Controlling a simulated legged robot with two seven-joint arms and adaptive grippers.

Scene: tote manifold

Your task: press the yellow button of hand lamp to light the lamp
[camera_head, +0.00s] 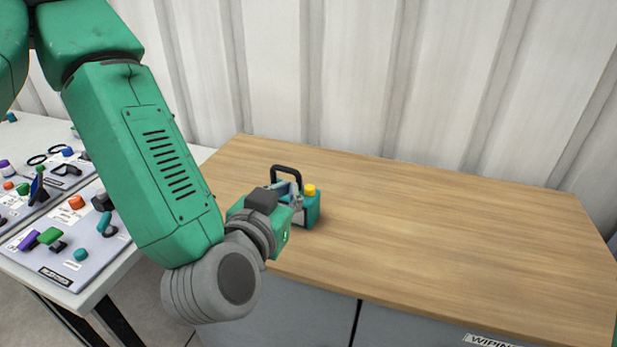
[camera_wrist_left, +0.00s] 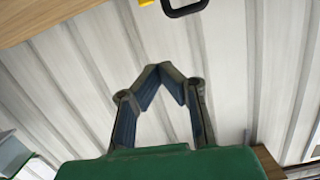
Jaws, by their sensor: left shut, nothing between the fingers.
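The hand lamp (camera_head: 312,209) stands upright on the wooden table. It has a teal body, a black handle (camera_head: 287,170) and a yellow button (camera_head: 310,190) on top. My left gripper (camera_head: 294,186) is shut and empty, and in the head view its fingers overlap the lamp just left of the button. I cannot tell whether they touch the lamp. In the left wrist view the shut fingers (camera_wrist_left: 160,72) meet at their tips. The black handle (camera_wrist_left: 185,8) and a bit of the yellow button (camera_wrist_left: 146,3) show at that view's top edge. My right gripper is not in view.
The wooden table (camera_head: 450,235) is clear to the right of the lamp. A white table (camera_head: 130,265) with boards of several small coloured parts stands at the left. A corrugated wall (camera_head: 350,80) rises behind the wooden table.

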